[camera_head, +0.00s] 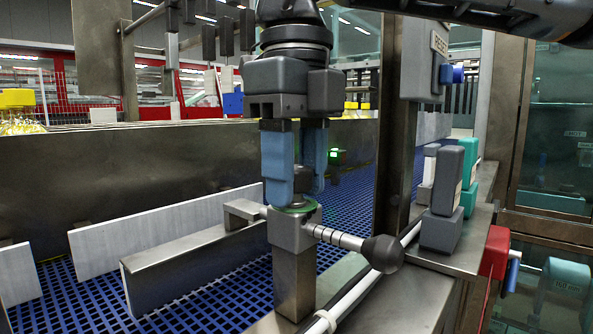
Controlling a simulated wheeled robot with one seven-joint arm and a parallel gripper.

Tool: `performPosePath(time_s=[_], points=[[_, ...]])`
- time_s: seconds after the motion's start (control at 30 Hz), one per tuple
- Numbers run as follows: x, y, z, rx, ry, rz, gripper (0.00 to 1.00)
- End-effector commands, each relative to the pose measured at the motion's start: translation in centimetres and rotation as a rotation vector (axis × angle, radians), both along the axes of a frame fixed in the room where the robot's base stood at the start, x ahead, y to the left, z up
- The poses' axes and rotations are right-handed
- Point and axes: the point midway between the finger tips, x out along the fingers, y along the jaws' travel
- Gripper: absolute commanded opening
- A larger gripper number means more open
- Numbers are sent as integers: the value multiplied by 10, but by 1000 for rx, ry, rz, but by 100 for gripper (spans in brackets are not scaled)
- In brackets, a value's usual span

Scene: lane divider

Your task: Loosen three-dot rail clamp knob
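A grey rail clamp (291,233) stands on a steel post (295,285) at the belt's near edge. A dark knob (303,181) sits on top of it, above a green ring (298,207). My gripper (295,190) points straight down, its two blue fingers on either side of the knob. They appear closed on it, though the left finger hides part of the contact. No dot marks can be made out. A ribbed rod with a black ball end (382,254) sticks out to the right of the clamp.
A steel divider rail (195,262) extends left from the clamp over the blue belt (215,305). White panels (165,233) stand behind it. A steel upright (398,130), grey blocks (441,195) and teal blocks (467,170) stand close on the right.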

Motion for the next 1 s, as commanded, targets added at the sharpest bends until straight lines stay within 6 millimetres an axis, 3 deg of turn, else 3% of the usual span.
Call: performPosePath(time_s=[0.33, 1.0], points=[[0, 0, 0, 0, 0, 0, 10], [0, 0, 1, 0, 1, 86, 9]])
